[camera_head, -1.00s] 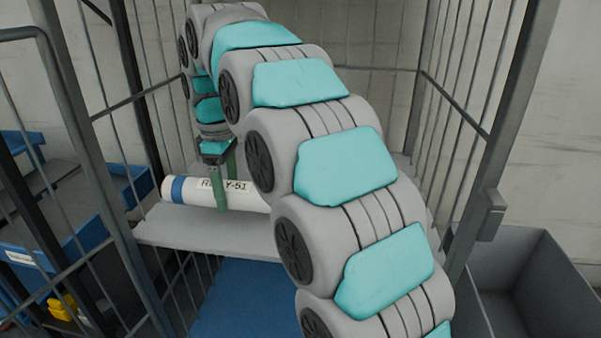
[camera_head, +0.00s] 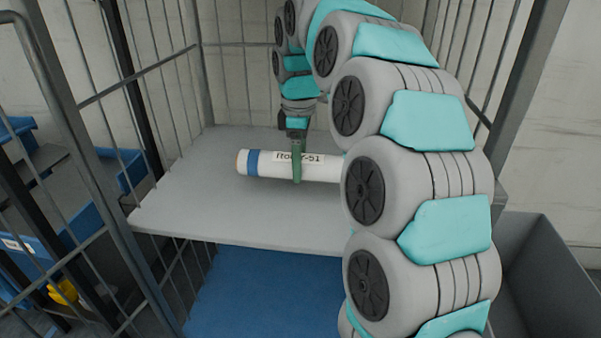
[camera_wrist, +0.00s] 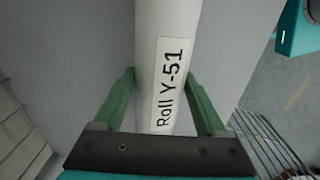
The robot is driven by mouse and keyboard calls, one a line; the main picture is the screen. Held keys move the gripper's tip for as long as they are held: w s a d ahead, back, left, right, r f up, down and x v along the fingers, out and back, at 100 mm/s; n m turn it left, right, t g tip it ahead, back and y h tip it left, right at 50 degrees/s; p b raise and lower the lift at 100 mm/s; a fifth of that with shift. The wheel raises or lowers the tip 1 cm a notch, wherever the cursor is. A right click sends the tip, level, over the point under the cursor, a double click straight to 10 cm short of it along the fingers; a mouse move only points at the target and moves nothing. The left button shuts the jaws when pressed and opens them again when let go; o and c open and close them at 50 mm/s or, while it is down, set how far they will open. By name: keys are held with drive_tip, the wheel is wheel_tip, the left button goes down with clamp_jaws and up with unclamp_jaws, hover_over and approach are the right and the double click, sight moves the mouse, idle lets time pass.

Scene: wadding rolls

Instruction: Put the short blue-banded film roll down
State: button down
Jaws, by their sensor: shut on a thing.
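The white film roll with a blue band (camera_head: 253,163) lies level at the grey shelf (camera_head: 190,208) of the wire cage trolley. My gripper (camera_head: 297,180) is shut on the roll near its label, which partly shows in the head view. The wrist view shows the roll (camera_wrist: 166,25) between the two green fingers, with the label "Roll Y-51". My gripper also shows in the wrist view (camera_wrist: 163,100). The roll's right end is hidden behind my arm in the head view. I cannot tell whether the roll touches the shelf.
Wire mesh walls and posts (camera_head: 65,110) enclose the shelf on its sides and back. A blue surface (camera_head: 260,295) lies below the shelf. A grey bin (camera_head: 545,280) stands at right, and blue bins (camera_head: 60,262) at left. The shelf's left part is bare.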

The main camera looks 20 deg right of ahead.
drive_tip(key=shift+d+f, duration=0.15)
drive_tip(key=shift+f, duration=1.6)
drive_tip(key=shift+f, duration=0.15)
unclamp_jaws()
wheel_tip(320, 180, up, 12)
drive_tip(key=shift+r+p, duration=0.15)
drive_tip(key=shift+p, duration=0.25)
drive_tip(key=shift+s, duration=0.15)
drive_tip(key=s+f+m, duration=0.2)
drive_tip(key=s, duration=0.3)
drive_tip(key=s+a+f+m, duration=0.1)
drive_tip(key=s+f+m, duration=0.1)
drive_tip(key=s, duration=0.4)
drive_tip(key=s+f+m+g, duration=0.1)
drive_tip(key=s+f+m, duration=0.1)
drive_tip(key=s, duration=0.4)
drive_tip(key=shift+s+a+f, duration=0.1)
drive_tip(key=shift+a+f, duration=0.05)
drive_tip(key=shift+f, duration=0.65)
drive_tip(key=s+f+m, duration=0.3)
drive_tip(key=s+f, duration=0.3)
drive_tip(key=s, duration=0.3)
drive_tip(key=s+f+m+g, duration=0.1)
drive_tip(key=s+f+m, duration=0.3)
drive_tip(key=s, duration=0.6)
wheel_tip(320, 180, down, 2)
drive_tip(key=shift+d+f, duration=0.15)
drive_tip(key=shift+d, duration=0.05)
